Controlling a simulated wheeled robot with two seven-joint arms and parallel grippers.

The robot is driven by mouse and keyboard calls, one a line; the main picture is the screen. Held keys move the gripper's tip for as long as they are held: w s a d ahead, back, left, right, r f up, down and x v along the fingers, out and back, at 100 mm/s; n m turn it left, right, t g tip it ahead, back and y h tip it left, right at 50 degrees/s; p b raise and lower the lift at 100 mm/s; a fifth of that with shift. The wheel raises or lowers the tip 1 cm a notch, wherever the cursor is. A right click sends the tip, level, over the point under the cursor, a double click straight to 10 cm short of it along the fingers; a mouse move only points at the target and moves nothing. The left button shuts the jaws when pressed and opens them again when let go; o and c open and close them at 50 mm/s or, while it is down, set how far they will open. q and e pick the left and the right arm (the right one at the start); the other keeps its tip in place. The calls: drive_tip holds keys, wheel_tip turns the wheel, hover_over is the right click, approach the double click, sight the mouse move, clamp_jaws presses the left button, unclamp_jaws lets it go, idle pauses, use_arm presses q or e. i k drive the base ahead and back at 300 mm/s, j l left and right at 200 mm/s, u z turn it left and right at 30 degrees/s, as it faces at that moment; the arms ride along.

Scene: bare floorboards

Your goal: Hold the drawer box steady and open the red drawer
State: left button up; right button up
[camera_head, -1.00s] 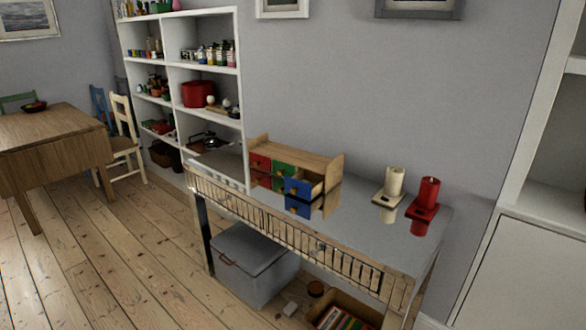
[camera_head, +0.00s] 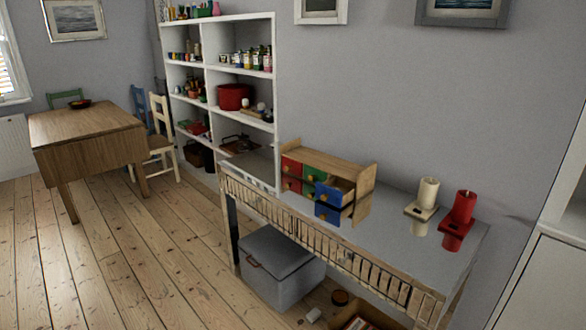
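A small wooden drawer box (camera_head: 350,172) stands on a grey-topped side table (camera_head: 390,239) against the wall. Its front has a red drawer (camera_head: 291,173) at the left, a green drawer (camera_head: 314,180) in the middle and a blue drawer (camera_head: 328,203) at the right. The blue drawer is pulled out; the red drawer looks shut. Neither of my grippers shows in the head view, and nothing touches the box.
A grey lidded bin (camera_head: 284,270) sits under the table. A white shelf unit (camera_head: 275,90) stands behind at left. The floorboards (camera_head: 130,260) in front are clear.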

sight(295, 167)
drive_tip(key=z, duration=0.4)
drive_tip(key=i+j+z, duration=0.8)
drive_tip(key=j, duration=0.25)
drive_tip(key=k+l, duration=0.05)
drive_tip(key=k, duration=0.05)
